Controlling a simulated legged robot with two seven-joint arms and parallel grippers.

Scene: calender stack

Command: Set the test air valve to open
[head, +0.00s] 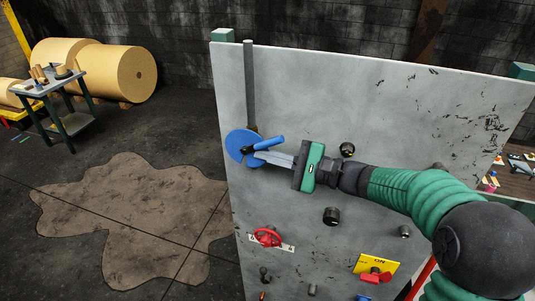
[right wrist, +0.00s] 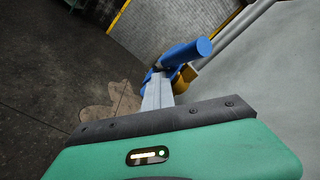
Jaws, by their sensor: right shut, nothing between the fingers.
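A blue valve disc (head: 236,146) with a blue handle (head: 266,142) sits at the left edge of the grey panel, at the foot of a vertical grey pipe. The handle slants a little upward to the right. In the right wrist view the handle (right wrist: 187,53) stands out beside a brass-coloured body (right wrist: 185,78) on the pipe. My right gripper (head: 259,155) is shut and empty, its fingertips close under the handle and in front of the disc. I cannot tell whether they touch. My left gripper is not in view.
The grey panel (head: 300,85) also carries a red valve wheel (head: 267,237), black knobs (head: 331,215) and a red switch on a yellow plate (head: 377,264). A small table (head: 60,85) and paper rolls (head: 122,68) stand far left.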

